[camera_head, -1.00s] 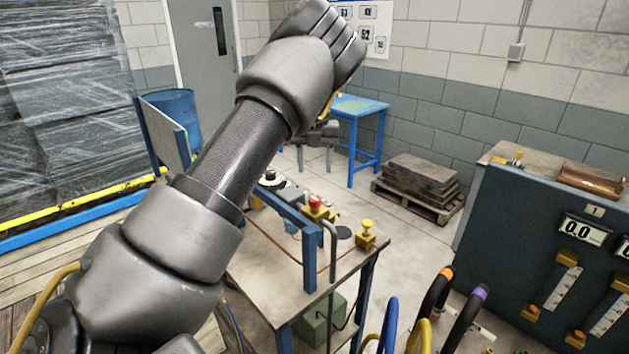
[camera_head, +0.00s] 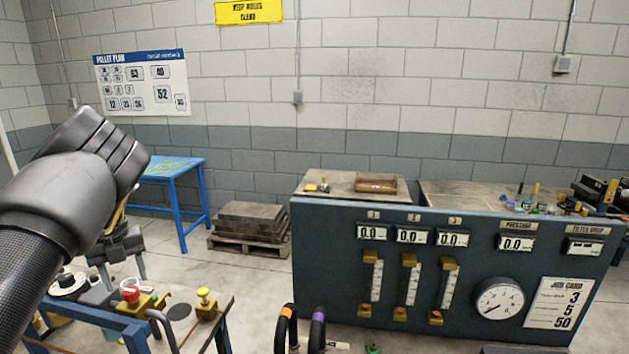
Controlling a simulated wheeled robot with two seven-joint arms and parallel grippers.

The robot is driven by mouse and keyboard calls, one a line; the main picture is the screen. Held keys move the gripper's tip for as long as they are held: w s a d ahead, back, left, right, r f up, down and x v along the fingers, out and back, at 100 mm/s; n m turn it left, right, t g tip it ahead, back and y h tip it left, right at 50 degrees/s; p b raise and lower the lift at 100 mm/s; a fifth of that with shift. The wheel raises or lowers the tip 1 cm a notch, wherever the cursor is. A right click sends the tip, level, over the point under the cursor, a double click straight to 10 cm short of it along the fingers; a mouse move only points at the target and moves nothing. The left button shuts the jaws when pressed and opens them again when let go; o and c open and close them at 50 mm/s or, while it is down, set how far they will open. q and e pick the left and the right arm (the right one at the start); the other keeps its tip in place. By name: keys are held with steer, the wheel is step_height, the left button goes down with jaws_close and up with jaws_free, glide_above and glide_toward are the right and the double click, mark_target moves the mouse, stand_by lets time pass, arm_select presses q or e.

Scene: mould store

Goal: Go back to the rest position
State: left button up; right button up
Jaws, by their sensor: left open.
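My left arm comes in from the left edge, raised, with its thick grey wrist in front. My left gripper (camera_head: 123,272) hangs below and behind the wrist, open, with nothing seen between its fingers. It is above the back of a small workbench (camera_head: 205,335) at the lower left. The gripper is partly hidden by my wrist. My right gripper is not in view.
A red button (camera_head: 130,293) and a yellow knob (camera_head: 205,296) stand on the bench. Behind are a blue table (camera_head: 178,168) and stacked slabs on a pallet (camera_head: 250,220). A dark gauge panel (camera_head: 335,270) fills the right.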

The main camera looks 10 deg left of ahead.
mark_target(130, 290)
arm_select(q)
steer(key=shift+f+p, duration=0.45)
steer(key=shift+f, duration=1.35)
